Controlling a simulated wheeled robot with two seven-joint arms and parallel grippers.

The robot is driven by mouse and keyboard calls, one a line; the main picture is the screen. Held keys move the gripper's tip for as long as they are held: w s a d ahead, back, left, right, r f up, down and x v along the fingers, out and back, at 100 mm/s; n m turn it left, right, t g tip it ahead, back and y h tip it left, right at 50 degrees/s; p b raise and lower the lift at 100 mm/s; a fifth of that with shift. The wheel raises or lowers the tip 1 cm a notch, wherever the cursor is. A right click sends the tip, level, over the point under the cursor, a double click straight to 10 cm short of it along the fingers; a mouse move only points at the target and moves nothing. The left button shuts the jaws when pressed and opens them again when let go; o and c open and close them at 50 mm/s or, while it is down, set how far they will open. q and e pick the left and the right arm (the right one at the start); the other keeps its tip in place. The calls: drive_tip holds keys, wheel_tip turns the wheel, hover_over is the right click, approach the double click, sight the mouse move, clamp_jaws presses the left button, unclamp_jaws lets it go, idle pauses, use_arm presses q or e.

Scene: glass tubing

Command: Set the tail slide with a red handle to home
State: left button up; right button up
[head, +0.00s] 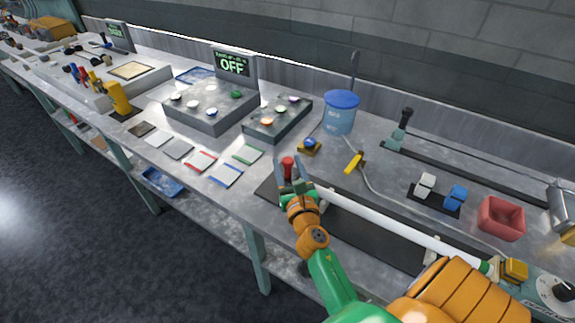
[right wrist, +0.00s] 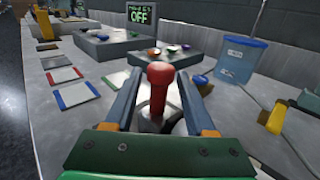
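The red handle (head: 287,164) stands upright on a grey metal slide block at the left end of the long white tube (head: 390,226). In the right wrist view the red handle (right wrist: 160,84) rises between the two fingers of my right gripper (right wrist: 160,82). A gap shows on each side of the handle, so the fingers are open around it. In the head view my right gripper (head: 292,172) reaches the slide from the front and hides much of its block. My left gripper is in neither view.
A blue-lidded tub (head: 340,115), a yellow tool (head: 355,162) and a cable lie behind the tube. A red bin (head: 501,218) and a dial (head: 557,291) stand at right. Coloured cards (head: 200,161) and an OFF panel (head: 233,66) are at left.

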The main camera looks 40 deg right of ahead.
sight(289, 170)
drive_tip(key=b+v, duration=0.1)
drive_tip(key=v, duration=0.5)
drive_tip(key=shift+s+a+f, duration=0.1)
drive_tip(key=shift+s+f, duration=0.05)
drive_tip(key=shift+s, duration=0.1)
drive_tip(key=shift+s+a, duration=0.15)
drive_tip(key=shift+s, duration=0.15)
drive_tip(key=shift+w, duration=0.1)
